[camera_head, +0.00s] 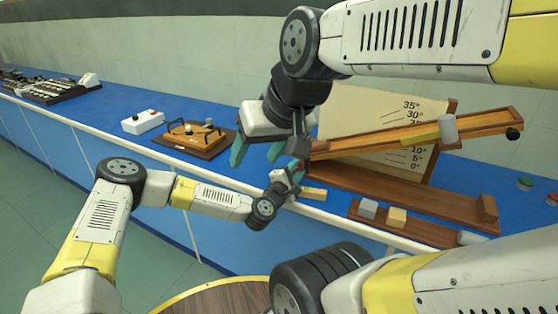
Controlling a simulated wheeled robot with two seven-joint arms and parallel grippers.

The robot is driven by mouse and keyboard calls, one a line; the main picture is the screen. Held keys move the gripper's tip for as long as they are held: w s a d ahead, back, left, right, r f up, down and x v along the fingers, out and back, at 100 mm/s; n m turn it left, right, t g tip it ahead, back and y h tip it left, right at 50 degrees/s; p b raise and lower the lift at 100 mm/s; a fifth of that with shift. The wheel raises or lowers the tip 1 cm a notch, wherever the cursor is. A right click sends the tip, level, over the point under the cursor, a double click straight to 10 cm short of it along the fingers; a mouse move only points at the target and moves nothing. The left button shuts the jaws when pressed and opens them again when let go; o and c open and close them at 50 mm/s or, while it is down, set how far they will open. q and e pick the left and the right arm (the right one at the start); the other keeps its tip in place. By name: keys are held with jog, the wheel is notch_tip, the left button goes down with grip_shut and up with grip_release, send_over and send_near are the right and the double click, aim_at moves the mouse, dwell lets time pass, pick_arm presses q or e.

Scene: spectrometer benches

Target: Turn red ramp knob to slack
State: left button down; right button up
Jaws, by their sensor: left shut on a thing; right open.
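The wooden ramp (478,121) is tilted, with its low end at the left and a dark ball-like end at the upper right. Behind it stands a cream angle board (352,108) marked in degrees. My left gripper (296,180) is at the ramp's low left end, shut on what looks like the red ramp knob. Only a trace of red shows there; the knob is mostly hidden by the grippers, so I cannot tell its setting. My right gripper (254,153) is open just to the left, its teal fingers apart and empty.
A wooden instrument (190,140) and a white box (143,121) are to the left. The blue bench has a pale front edge.

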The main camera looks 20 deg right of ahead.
pick_arm(q)
jog(key=shift+f, duration=0.1)
jog(key=c, duration=1.1)
grip_release()
jog(key=shift+o, duration=0.2)
jog(key=shift+s, duration=0.1)
